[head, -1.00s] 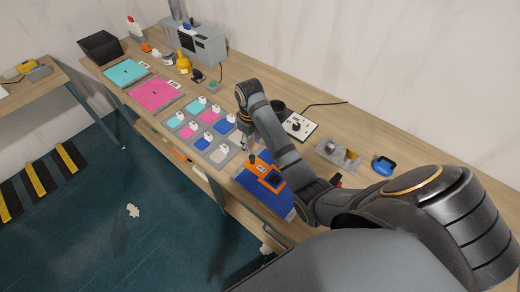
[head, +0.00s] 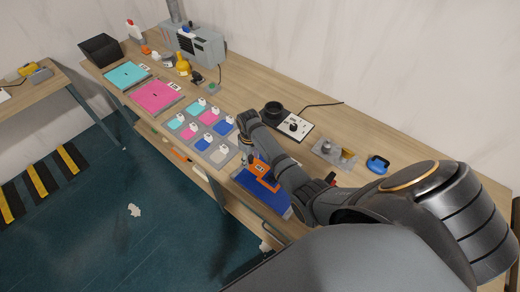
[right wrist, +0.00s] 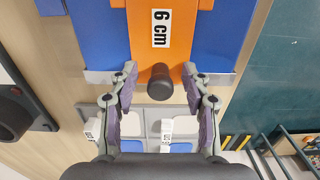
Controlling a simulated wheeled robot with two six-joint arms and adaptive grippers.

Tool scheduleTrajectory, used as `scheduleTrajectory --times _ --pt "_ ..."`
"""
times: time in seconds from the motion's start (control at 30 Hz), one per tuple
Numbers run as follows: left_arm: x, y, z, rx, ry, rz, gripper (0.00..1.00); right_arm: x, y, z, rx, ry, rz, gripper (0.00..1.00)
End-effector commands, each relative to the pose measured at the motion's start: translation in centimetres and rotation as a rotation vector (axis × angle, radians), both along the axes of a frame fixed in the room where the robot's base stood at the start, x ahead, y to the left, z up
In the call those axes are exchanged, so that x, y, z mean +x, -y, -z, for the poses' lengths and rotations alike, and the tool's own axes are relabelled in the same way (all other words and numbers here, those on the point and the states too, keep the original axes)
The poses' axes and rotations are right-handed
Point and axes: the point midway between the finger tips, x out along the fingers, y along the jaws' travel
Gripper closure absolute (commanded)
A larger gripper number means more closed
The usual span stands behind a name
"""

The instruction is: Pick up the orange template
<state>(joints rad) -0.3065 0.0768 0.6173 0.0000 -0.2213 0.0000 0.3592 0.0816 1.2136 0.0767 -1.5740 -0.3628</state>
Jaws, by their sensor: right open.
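The orange template (head: 262,172) lies on a blue sheet (head: 250,183) on the workbench, partly hidden by my right arm in the head view. The right wrist view shows the template (right wrist: 178,35) with a "6 cm" label and a black knob (right wrist: 160,82) standing up near its edge. My right gripper (right wrist: 160,76) is open, with one finger on each side of the knob and a gap to it on both sides. It holds nothing. My left gripper is not in view.
A grey tray (head: 220,157) with coloured squares and small white tags lies beside the blue sheet. A black cup (head: 273,109), a white control plate (head: 294,127), a tape dispenser (head: 334,152) and a blue handled object (head: 377,165) stand behind my right arm.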

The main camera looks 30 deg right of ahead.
Motion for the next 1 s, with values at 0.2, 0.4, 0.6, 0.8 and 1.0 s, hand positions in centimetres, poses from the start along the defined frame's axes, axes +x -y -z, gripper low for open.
scheduleTrajectory --times 0.2,0.4,0.6,0.8,1.0 --pt "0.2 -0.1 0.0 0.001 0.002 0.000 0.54 0.0 0.0 0.0 0.000 0.000 0.000 0.64" --pt "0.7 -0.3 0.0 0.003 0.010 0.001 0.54 0.0 0.0 0.0 0.000 0.000 0.000 0.92" --pt "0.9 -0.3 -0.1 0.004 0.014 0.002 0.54 0.0 0.0 0.0 -0.001 0.000 0.000 1.00" --pt "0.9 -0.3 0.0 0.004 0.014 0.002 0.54 0.1 0.0 -0.3 -0.001 0.001 0.000 1.00" --pt "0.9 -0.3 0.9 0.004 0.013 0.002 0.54 0.2 0.1 -4.0 -0.002 0.006 0.000 1.00"
